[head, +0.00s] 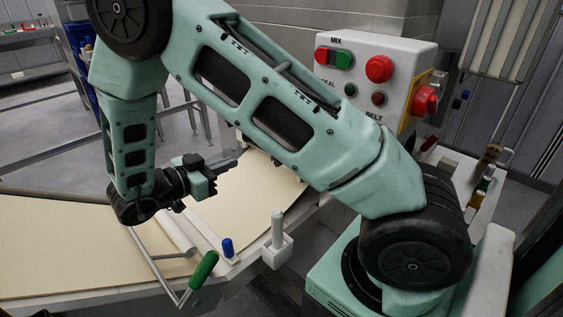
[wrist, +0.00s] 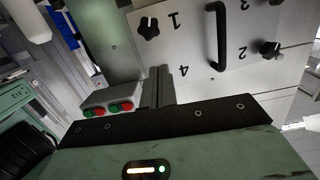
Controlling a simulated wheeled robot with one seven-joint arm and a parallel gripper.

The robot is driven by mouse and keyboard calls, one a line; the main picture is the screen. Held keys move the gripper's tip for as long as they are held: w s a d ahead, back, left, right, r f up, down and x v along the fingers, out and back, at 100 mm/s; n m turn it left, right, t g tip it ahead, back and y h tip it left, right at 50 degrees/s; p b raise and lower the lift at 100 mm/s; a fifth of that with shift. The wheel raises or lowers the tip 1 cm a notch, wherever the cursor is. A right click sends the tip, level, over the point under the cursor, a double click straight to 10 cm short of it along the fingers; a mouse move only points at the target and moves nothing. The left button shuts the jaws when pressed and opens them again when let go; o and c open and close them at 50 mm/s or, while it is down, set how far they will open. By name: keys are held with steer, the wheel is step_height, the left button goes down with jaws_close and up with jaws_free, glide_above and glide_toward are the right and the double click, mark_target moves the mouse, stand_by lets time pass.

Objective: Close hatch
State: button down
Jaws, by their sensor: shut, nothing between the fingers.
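A pale flat panel (wrist: 185,55) fills the upper right of the wrist view. It carries a black bar handle (wrist: 216,36), black knobs and the numbers 1 to 4, seen upside down. It looks like the hatch, but I cannot tell how far open it is. My gripper (wrist: 159,84) is shut and empty, with its fingers pointing toward the panel, left of the handle and apart from it. In the head view my gripper (head: 224,166) is above the cream work surface, and I cannot make out the panel there.
A white control box (head: 350,65) marked MIX and BELT stands behind my arm. A lever with a green grip (head: 203,268), a blue knob (head: 227,247) and a white upright post (head: 278,228) stand along the cream table's (head: 70,245) front edge.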

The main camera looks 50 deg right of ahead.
steer(key=s+d+m+g+h+p, duration=0.1)
steer(key=s+d, duration=0.4)
steer(key=d, duration=0.8)
steer(key=shift+d+f+g, duration=0.15)
steer(key=shift+d+g, duration=0.25)
steer(key=shift+g, duration=0.4)
steer(key=shift+s, duration=0.15)
steer(key=p+x, duration=0.1)
steer(key=x, duration=0.5)
steer(key=shift+d, duration=0.25)
steer(key=shift+a, duration=0.15)
